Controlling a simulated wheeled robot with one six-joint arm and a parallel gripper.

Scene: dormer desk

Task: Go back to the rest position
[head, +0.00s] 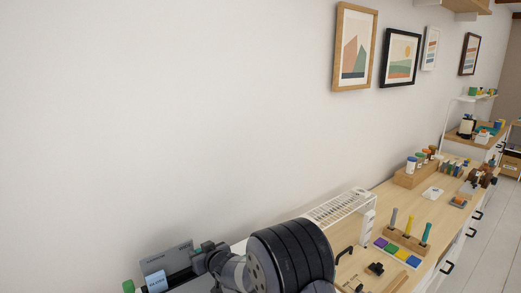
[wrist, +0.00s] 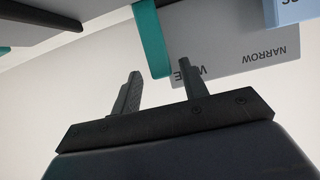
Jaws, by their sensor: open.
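My gripper (wrist: 160,72) is open in the wrist view, its two dark fingers apart with nothing held between them. Beyond the fingertips is a grey panel (wrist: 235,50) with the word NARROW and a second, partly covered word. A teal strip (wrist: 150,40) hangs in front of the panel, behind the fingers in the picture; I cannot tell whether anything touches. In the head view my arm fills the lower middle, and the grey panel (head: 168,260) stands just left of it. The gripper's fingers are not clear there.
A white slatted rack (head: 338,207) stands on the wooden desk (head: 385,207) right of my arm. Further right are a peg block (head: 406,240) with upright pegs, coloured squares (head: 397,252) and a wooden holder (head: 411,178) with jars. Framed pictures hang on the wall, whose left part is bare.

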